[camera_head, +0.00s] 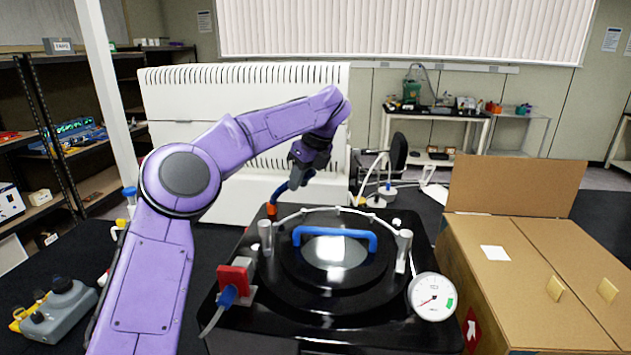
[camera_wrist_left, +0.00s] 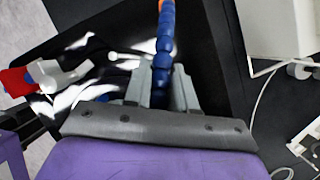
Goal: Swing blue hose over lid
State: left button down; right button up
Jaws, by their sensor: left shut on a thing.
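The blue hose (camera_head: 281,190) stands at the back left of the black freeze dryer, rising from an orange fitting (camera_head: 271,210). My left gripper (camera_head: 302,176) is shut on the hose near its upper end, behind the lid. In the left wrist view the segmented blue hose (camera_wrist_left: 163,45) runs between the fingers of the left gripper (camera_wrist_left: 160,90), with an orange end at the top. The round lid (camera_head: 335,262) has a blue handle (camera_head: 335,233) and lies on the dryer top. The right gripper is not in view.
A red block (camera_head: 236,278) with a blue fitting is at the dryer's left, and a pressure gauge (camera_head: 432,297) at its front right. A cardboard box (camera_head: 535,270) stands at the right.

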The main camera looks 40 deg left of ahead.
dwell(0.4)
pick_arm(q)
jog(key=c, duration=1.1)
grip_release()
jog(key=shift+o, duration=0.4)
jog(key=shift+w+a+f, duration=0.1)
jog(key=shift+a+f, duration=0.05)
jog(key=shift+a, duration=0.1)
jog(key=p+v, duration=0.2)
jog(key=v, duration=0.8)
jog(key=shift+r, duration=0.3)
jog(key=shift+f, duration=0.1)
